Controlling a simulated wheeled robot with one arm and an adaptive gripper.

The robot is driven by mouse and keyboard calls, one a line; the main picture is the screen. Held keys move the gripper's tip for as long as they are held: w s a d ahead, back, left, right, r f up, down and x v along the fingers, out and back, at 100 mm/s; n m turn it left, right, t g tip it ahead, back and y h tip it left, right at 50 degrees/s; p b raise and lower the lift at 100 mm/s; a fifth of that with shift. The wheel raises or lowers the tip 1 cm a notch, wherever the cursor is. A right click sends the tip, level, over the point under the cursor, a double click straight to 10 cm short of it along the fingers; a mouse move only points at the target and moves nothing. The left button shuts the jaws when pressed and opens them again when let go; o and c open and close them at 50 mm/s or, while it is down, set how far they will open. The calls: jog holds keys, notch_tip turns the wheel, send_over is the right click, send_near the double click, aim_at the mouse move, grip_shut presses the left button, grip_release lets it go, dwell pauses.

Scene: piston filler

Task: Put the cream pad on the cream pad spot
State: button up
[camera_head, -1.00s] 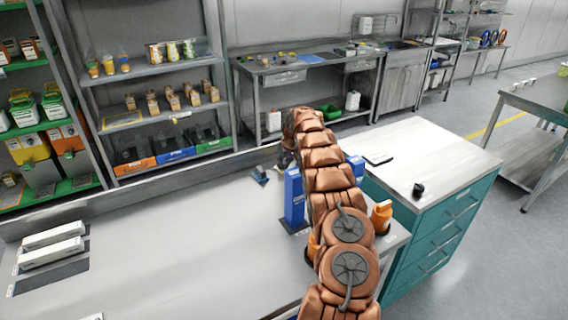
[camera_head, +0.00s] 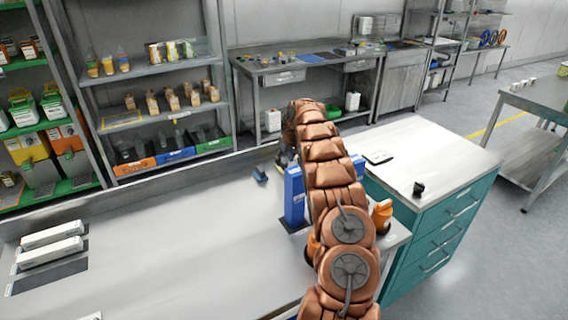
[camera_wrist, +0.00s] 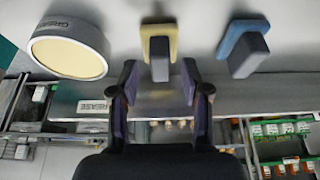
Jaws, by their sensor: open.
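The cream pad (camera_wrist: 159,42), a yellowish block with a dark grey grip (camera_wrist: 160,62), sits on the bench in the wrist view. My gripper (camera_wrist: 158,68) is open and empty. Its two fingers stand either side of the cream pad's grip, and I cannot tell how much depth separates them. In the head view my arm hides the cream pad and most of the gripper. I cannot make out the cream pad spot in either view.
A blue pad with a grey grip (camera_wrist: 246,48) stands beside the cream pad, also in the head view (camera_head: 260,174). A round grease container (camera_wrist: 70,50) is on the other side. Blue posts (camera_head: 294,195) stand beside my arm. The bench middle (camera_head: 180,230) is clear.

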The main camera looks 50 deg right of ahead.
jog(key=b+v, duration=0.3)
jog(key=v, duration=0.6)
jog(key=s+a+r+g, duration=0.1)
jog(key=s+a+r, duration=0.2)
jog(key=a, duration=0.8)
jog(key=s+a+r+g+y, duration=0.1)
jog(key=s+a+r, duration=0.25)
jog(key=a, duration=0.65)
jog(key=s+a+r+g, duration=0.1)
jog(key=s+a+r, duration=0.15)
jog(key=a, duration=0.85)
jog(key=s+a+f+n+g, duration=0.2)
jog(key=s+a, duration=1.2)
jog(key=s, duration=0.2)
jog(key=s+a+f, duration=0.2)
jog(key=s+a, duration=0.1)
jog(key=s, duration=0.4)
jog(key=s+a+f+n+g, duration=0.1)
jog(key=s+a, duration=0.3)
jog(key=s, duration=0.4)
jog(key=shift+s+f+n, duration=0.3)
jog(key=shift+f, duration=0.3)
